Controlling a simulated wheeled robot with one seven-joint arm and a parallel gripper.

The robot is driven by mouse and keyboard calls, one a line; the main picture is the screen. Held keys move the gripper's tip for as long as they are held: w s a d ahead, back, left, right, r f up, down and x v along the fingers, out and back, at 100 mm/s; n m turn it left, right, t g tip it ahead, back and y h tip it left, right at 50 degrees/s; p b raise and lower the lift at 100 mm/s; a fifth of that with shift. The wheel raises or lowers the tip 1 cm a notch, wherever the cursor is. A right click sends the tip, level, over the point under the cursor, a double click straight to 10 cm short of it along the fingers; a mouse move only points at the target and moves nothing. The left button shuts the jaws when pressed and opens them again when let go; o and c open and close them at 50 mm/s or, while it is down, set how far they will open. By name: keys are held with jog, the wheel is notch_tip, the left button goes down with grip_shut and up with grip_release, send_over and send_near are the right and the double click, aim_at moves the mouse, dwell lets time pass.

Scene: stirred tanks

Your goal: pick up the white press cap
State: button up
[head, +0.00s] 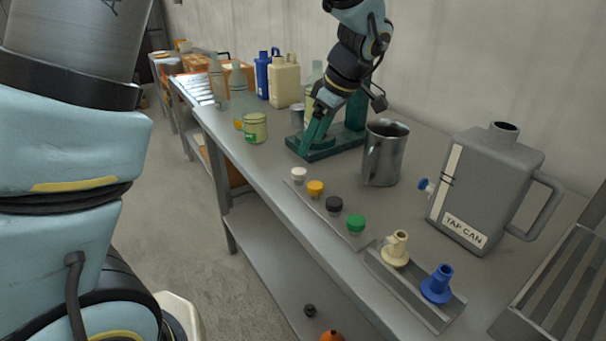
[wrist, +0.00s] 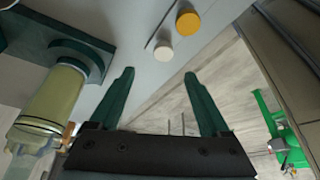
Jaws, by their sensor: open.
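The white press cap (head: 299,175) stands on the metal bench near its front edge, at the left end of a row of caps. In the wrist view the white cap (wrist: 163,51) shows just beyond the fingertips, roughly midway between them. My gripper (head: 311,138) points down beside the green press stand (head: 356,112), behind the white cap. In the wrist view my gripper (wrist: 160,74) is open, with nothing between its fingers. The cap looks apart from both fingers; the exact height gap cannot be told.
A yellow cap (head: 315,187) stands close beside the white one; it also shows in the wrist view (wrist: 188,21). Black (head: 334,205) and green (head: 356,224) caps follow. A steel jug (head: 384,155) and a grey can (head: 485,185) stand right. A yellow-green jar (head: 255,128) stands left.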

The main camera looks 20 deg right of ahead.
aim_at(299, 171)
jog(key=x, duration=0.2)
jog(key=p+x, duration=0.1)
jog(key=x, duration=0.1)
jog(key=p+x, duration=0.1)
jog(key=x, duration=0.1)
jog(key=shift+s+a+f, duration=0.25)
jog(key=shift+f, duration=0.25)
jog(key=shift+w+a+f, duration=0.1)
jog(key=shift+w+f, duration=0.1)
jog(key=shift+f, duration=0.4)
grip_shut()
